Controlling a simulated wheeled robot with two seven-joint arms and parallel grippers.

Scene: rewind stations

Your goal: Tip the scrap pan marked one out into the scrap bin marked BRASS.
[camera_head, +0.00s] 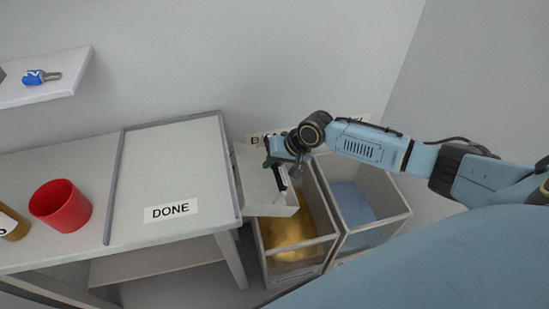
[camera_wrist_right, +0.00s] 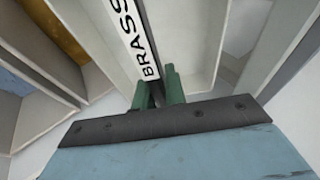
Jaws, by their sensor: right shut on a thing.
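A pale grey scrap pan (camera_head: 257,187) hangs tilted over the near left bin, just right of the table. My right gripper (camera_head: 277,170) is shut on it from above. No scrap shows inside the pan, and its number mark is not visible. The brass bin (camera_head: 312,248) holds gold-coloured scrap (camera_head: 287,236); its label behind is mostly hidden by the gripper. In the right wrist view, the BRASS label (camera_wrist_right: 133,38) shows just beyond the green fingers (camera_wrist_right: 159,92). My left gripper is not in view.
A second bin (camera_head: 385,222) with blue-grey contents stands directly right of the brass bin. The table's DONE area (camera_head: 168,180) is bare. A red cup (camera_head: 61,205) stands further left. A wall shelf (camera_head: 60,92) holds a blue item (camera_head: 38,77).

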